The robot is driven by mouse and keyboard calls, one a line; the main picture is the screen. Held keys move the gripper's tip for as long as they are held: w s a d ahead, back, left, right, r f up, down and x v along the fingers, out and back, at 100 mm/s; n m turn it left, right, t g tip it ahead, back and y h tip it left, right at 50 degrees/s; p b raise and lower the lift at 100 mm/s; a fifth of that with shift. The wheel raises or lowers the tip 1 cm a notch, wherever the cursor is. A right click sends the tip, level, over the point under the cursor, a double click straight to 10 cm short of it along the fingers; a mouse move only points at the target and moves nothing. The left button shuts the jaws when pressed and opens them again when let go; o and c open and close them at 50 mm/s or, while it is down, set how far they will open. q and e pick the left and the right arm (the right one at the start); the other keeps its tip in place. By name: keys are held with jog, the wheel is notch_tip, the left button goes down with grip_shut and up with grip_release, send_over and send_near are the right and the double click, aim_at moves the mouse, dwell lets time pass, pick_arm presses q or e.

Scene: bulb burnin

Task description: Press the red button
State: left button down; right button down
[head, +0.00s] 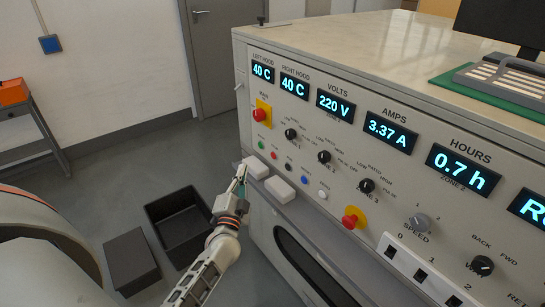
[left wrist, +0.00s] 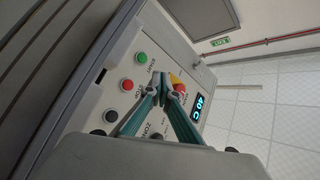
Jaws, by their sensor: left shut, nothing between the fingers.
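A small round red button (head: 273,155) sits on the machine's front panel, between a green button (head: 261,145) and a dark one (head: 288,167). In the left wrist view the red button (left wrist: 127,84) lies just left of the fingertips, fully visible. My left gripper (head: 242,170) is in front of the panel's left end, below and left of the red button in the head view. Its teal fingers (left wrist: 156,83) are shut and empty, with a gap seeming to remain between tips and red button. My right gripper is not in view.
Red mushroom buttons on yellow plates sit on the panel, one above the small buttons (head: 259,115) and one lower right (head: 350,219). White blocks (head: 280,190) jut out near my left gripper. A black open bin (head: 160,215) stands on the floor.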

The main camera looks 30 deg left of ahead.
aim_at(274, 155)
pick_arm(q)
jog(key=w, duration=0.1)
jog(key=w+d+b, duration=0.1)
jog(key=w, duration=0.1)
jog(key=shift+w+d+f+b, duration=0.3)
jog(key=shift+w+b, duration=0.05)
jog(key=w, duration=0.1)
jog(key=w+d, duration=0.1)
jog(key=shift+w+r+b, duration=0.2)
jog(key=shift+w+b, duration=0.1)
jog(key=shift+w, duration=0.1)
jog(key=shift+w+d, duration=0.35)
jog(key=shift+w, duration=0.35)
jog(key=shift+r, duration=0.1)
jog(key=shift+w, duration=0.1)
jog(key=shift+w+d, duration=0.2)
jog(key=shift+w, duration=0.1)
dwell(0.5)
